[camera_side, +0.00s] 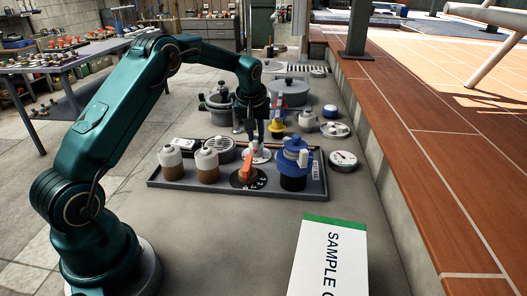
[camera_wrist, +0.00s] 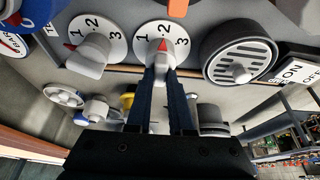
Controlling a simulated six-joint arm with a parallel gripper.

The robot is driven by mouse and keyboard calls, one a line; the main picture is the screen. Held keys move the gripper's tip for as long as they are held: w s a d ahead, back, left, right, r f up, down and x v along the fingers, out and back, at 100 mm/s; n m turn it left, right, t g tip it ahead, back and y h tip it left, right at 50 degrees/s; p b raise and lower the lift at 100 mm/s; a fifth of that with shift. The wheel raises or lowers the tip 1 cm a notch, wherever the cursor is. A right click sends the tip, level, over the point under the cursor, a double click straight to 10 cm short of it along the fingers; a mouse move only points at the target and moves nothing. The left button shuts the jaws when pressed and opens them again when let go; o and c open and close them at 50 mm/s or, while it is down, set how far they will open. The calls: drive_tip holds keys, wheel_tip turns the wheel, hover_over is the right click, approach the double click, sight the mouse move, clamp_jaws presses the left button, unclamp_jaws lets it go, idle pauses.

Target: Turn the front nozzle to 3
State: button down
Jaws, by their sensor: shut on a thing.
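My gripper (camera_side: 261,140) points down at a white dial (camera_wrist: 142,50) numbered 1, 2 and 3. In the wrist view my gripper (camera_wrist: 164,72) is shut on this dial's pale nozzle (camera_wrist: 158,58), with a finger on either side. A red mark on the nozzle points up toward the 2; the fingers hide much of the nozzle. In the side view the white dials (camera_side: 258,157) overlap, and I cannot tell which is held.
An orange handle (camera_side: 247,169) on a black dial and a blue-topped unit (camera_side: 293,160) stand close by. Two bottles (camera_side: 207,168), a round grille (camera_wrist: 240,52) and an ON/OFF plate (camera_wrist: 295,71) are also near. A sample box (camera_side: 330,262) lies in front.

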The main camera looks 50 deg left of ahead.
drive_tip(key=shift+m, duration=0.3)
drive_tip(key=m+h, duration=0.1)
drive_tip(key=m, duration=0.1)
drive_tip(key=m+t+h, duration=0.1)
drive_tip(key=m, duration=0.2)
drive_tip(key=shift+s+a+f, duration=0.1)
drive_tip(key=shift+s+f, duration=0.05)
drive_tip(key=m+h, duration=0.2)
drive_tip(key=m, duration=0.4)
drive_tip(key=shift+a, duration=0.15)
drive_tip(key=shift+f, duration=0.1)
idle(0.4)
drive_tip(key=c, duration=0.8)
unclamp_jaws()
drive_tip(key=shift+s, duration=0.1)
drive_tip(key=v, duration=0.5)
drive_tip(key=shift+a+r, duration=0.2)
drive_tip(key=shift+r, duration=0.05)
